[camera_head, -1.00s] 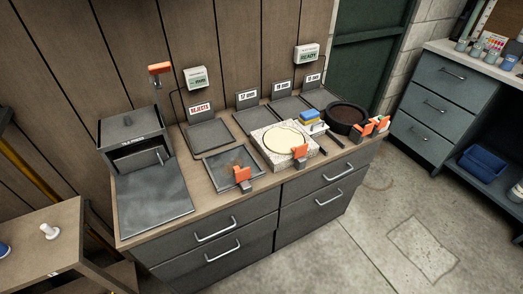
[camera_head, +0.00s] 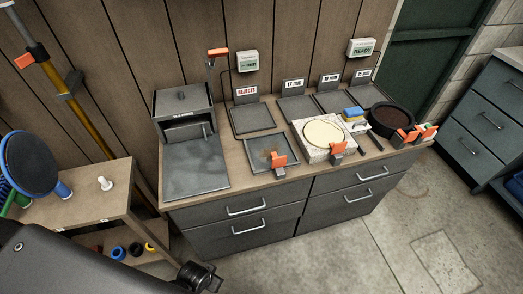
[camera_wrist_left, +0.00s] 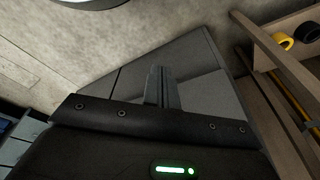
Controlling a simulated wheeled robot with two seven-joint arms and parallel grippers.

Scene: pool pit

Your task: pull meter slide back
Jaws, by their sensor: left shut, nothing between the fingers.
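No part is labelled as the meter slide, and I cannot tell which it is. Small pale meter boxes hang on the wall, one at the left (camera_head: 247,62) and one reading READY (camera_head: 361,48). An orange-topped lever (camera_head: 217,53) stands beside the grey tile press (camera_head: 184,112). Orange-handled pieces stand at the shallow tray (camera_head: 278,159) and the stone block (camera_head: 337,148). My left gripper (camera_wrist_left: 160,88) is shut and empty in the left wrist view, with the dark cabinet beyond it. My left arm shows at lower left of the head view, apart from the counter items. My right gripper is out of view.
The wooden counter (camera_head: 236,178) holds a rejects tray (camera_head: 253,118), several mm-labelled trays and a dark round bowl (camera_head: 391,119). A side table (camera_head: 98,200) with a white peg (camera_head: 104,183) stands at left. Open floor lies in front of the cabinet.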

